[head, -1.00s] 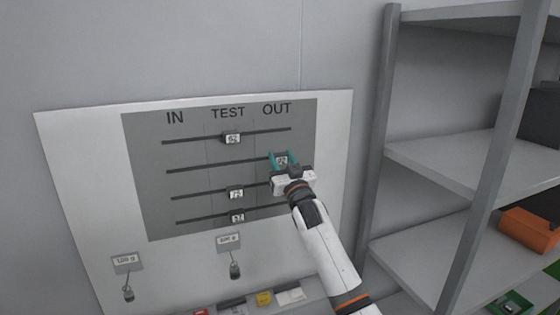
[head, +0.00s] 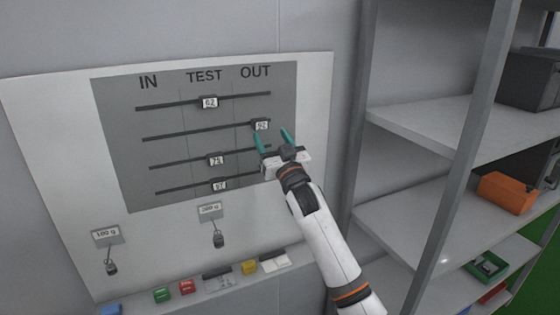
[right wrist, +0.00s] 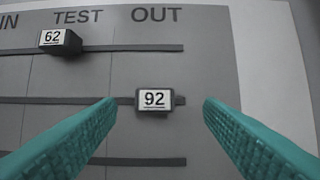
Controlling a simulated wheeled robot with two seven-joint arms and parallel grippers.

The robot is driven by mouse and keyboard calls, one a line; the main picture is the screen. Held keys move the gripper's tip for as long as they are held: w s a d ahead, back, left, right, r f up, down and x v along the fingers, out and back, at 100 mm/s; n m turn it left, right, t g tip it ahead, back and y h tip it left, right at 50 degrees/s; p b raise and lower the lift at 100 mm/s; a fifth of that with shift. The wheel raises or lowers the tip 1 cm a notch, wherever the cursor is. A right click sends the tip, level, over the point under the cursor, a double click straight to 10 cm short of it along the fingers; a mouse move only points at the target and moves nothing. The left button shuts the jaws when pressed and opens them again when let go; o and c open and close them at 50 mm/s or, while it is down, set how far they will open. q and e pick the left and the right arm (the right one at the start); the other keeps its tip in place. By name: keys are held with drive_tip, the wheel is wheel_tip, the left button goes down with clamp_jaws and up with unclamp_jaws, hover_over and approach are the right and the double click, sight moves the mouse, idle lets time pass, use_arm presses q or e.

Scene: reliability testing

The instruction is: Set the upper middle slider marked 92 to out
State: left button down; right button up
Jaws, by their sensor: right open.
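The slider marked 92 (head: 261,125) sits on the second rail from the top, in the OUT column near the rail's right end. In the right wrist view the slider marked 92 (right wrist: 155,101) stands between the two teal fingers, under the word OUT, with a short stretch of rail to its right. My right gripper (head: 273,138) is open in front of the panel (head: 118,125). In the right wrist view its fingers (right wrist: 160,108) are wide apart, with gaps on both sides of the slider. My left gripper is not in view.
Slider 62 (head: 209,103) is on the top rail under TEST. Slider 72 (head: 215,160) and a lowest slider (head: 219,185) are also in the TEST column. Two hanging weights (head: 218,240) are below. A shelf rack (head: 430,110) stands at the right.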

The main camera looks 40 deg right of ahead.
drive_tip(key=b+v, duration=0.1)
drive_tip(key=v, duration=0.5)
drive_tip(key=shift+b, duration=0.35)
